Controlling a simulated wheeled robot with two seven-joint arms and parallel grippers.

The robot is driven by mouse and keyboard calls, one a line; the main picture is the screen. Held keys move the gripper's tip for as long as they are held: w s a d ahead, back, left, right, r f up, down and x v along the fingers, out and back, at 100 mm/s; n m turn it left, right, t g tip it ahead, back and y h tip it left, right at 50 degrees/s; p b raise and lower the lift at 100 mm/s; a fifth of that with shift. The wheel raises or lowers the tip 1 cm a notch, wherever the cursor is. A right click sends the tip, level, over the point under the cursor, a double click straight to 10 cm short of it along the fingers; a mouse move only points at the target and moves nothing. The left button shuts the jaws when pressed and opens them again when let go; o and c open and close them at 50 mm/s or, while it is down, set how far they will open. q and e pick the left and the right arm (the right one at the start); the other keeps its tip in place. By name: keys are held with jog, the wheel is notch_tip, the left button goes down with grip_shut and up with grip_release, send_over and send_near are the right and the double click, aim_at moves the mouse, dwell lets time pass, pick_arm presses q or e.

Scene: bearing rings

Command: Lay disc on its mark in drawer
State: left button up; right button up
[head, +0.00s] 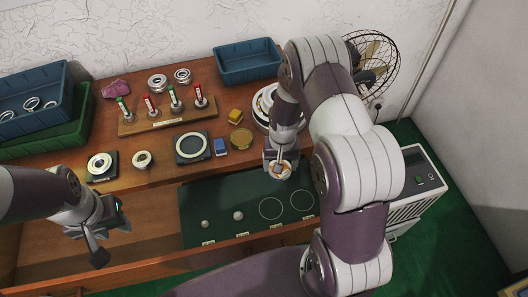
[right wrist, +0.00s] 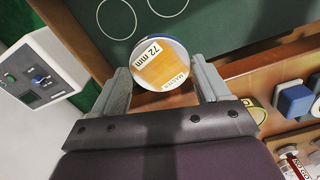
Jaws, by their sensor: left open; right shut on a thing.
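The disc (right wrist: 160,64), white-rimmed with an orange and white "72 mm MASTER" label, is held between the two fingers of my right gripper (right wrist: 163,84). In the head view the disc (head: 279,170) shows below my right gripper (head: 280,158), above the back edge of the drawer. The open drawer (head: 205,222) has a dark green lining with outlined circles. My left gripper (head: 103,232) is open and empty, left of the drawer.
On the table are a rack of coloured-handled tools (head: 168,118), a blue block (head: 220,145), a brass disc (head: 241,138), a square gauge (head: 192,146) and several rings. Blue bins (head: 247,62) stand at the back and left. A fan and a white cabinet (head: 418,185) are at the right.

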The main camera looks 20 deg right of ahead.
jog(key=s+d+f+m, duration=0.2)
jog(key=m, duration=0.1)
jog(key=s+d+f+m+b, duration=0.1)
jog(key=s+f+m, duration=0.1)
jog(key=f, duration=0.1)
jog(key=s+d+f+m+b, duration=0.1)
jog(key=s+d+f+m, duration=0.1)
jog(key=f+m, duration=0.1)
jog(key=shift+d+f+m, duration=0.15)
jog(key=shift+d+m, duration=0.15)
jog(key=shift+d, duration=0.05)
jog(key=shift+s+d+f+m, duration=0.1)
jog(key=shift+s+f+m, duration=0.05)
jog(key=shift+f+m, duration=0.2)
notch_tip(320, 180, down, 3)
jog(key=b, duration=0.3)
jog(key=shift+s+d+f, duration=0.1)
jog(key=shift+f, duration=0.1)
jog(key=shift+f+b, duration=0.3)
jog(key=shift+b, duration=0.2)
pick_arm(q)
notch_tip(320, 180, down, 7)
jog(key=shift+w+d+r, duration=0.15)
jog(key=shift+d, duration=0.1)
pick_arm(e)
jog(key=shift+r, duration=0.1)
pick_arm(q)
jog(key=shift+r, duration=0.15)
pick_arm(e)
jog(key=shift+r, duration=0.1)
